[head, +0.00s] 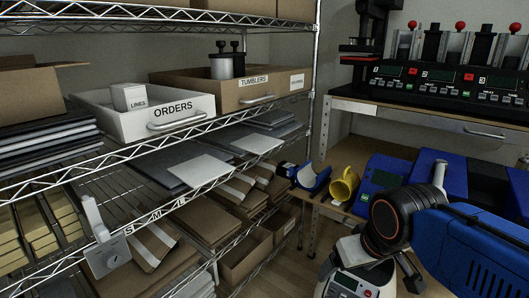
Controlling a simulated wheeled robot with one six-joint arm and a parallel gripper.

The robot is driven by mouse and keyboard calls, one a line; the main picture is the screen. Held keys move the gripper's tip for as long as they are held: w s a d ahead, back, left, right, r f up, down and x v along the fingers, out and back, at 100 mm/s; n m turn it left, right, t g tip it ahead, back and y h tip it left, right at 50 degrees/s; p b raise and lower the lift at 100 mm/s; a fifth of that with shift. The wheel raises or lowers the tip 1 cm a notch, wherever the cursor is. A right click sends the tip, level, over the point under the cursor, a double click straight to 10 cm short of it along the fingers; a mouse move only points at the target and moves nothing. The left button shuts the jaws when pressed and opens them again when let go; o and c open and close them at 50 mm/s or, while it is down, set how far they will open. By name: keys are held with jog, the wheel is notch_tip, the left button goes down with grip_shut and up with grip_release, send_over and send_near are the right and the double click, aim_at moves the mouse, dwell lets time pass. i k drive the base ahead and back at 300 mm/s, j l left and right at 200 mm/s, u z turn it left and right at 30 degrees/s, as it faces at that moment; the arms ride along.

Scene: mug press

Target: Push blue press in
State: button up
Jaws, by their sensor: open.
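The blue press (317,180) stands on the wooden bench, with an open curved cradle and a dark end at its left. A blue box with a display (385,180) is right of the mug. My gripper (368,272) is low in front of the bench, below the black wrist with an orange ring. It is open and seems empty, well apart from the press. Its fingertips are hard to make out.
A wire shelf on the left holds an orders tray (90,110), a tumblers box (215,98) and several cartons. A black multi-station press (440,85) stands on the upper bench shelf. A metal bench post (313,215) is close to the blue press. More blue equipment (440,165) stands right.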

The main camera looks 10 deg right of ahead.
aim_at(503, 191)
jog(key=z, duration=0.9)
jog(key=k+l+z, duration=0.15)
jog(key=k, duration=0.45)
